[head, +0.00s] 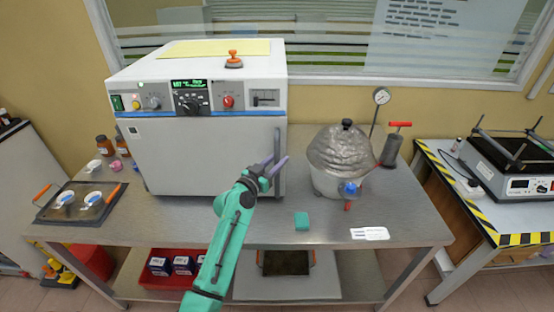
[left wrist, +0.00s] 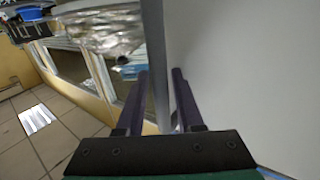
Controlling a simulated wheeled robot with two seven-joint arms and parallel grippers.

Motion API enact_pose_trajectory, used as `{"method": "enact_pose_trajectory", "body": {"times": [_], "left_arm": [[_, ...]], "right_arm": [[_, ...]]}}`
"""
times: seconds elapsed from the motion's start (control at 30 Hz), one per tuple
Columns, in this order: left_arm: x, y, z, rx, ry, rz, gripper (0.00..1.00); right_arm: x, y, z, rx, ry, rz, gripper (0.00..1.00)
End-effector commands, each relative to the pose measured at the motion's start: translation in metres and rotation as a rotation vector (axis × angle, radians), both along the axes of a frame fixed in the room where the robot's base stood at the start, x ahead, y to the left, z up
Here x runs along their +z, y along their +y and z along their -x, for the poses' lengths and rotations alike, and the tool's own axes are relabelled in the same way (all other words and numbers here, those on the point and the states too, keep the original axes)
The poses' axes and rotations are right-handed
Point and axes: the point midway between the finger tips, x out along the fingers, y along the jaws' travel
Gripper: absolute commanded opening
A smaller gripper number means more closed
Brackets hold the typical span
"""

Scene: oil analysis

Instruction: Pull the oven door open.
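The oven (head: 200,150) is a large white box on the steel table, with a control panel and a blue stripe above its door (head: 195,160). The door looks shut. Its vertical bar handle (head: 277,145) is at the door's right edge. My left gripper (head: 275,164) is at the lower part of the handle. In the left wrist view, the handle (left wrist: 154,55) runs between the two dark fingers (left wrist: 160,100), with a gap showing on each side. The left gripper is open around the bar. My right gripper is not in view.
A foil-covered vessel (head: 345,160) with a gauge (head: 381,96) stands right of the handle. A tray with cups (head: 80,220) is at the left. The table before the door is mostly clear.

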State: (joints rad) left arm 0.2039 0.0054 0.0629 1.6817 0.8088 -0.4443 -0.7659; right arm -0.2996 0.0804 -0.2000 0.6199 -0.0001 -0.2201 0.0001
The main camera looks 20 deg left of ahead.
Motion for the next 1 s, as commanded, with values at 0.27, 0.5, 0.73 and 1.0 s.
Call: {"method": "enact_pose_trajectory", "body": {"times": [0.27, 0.5, 0.73, 1.0], "left_arm": [[-0.0001, 0.0002, 0.0004, 0.000, 0.000, 0.000, 0.00], [-0.0002, 0.0002, 0.0006, 0.000, 0.000, 0.000, 0.00], [-0.0002, 0.0002, 0.0006, 0.000, 0.001, 0.000, 0.00], [-0.0004, 0.0003, 0.0007, 0.000, 0.001, 0.000, 0.00]], "right_arm": [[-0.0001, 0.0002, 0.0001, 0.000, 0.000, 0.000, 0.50], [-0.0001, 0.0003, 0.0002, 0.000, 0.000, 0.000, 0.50], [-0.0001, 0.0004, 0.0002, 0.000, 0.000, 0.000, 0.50], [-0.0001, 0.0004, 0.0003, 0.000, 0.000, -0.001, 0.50]]}}
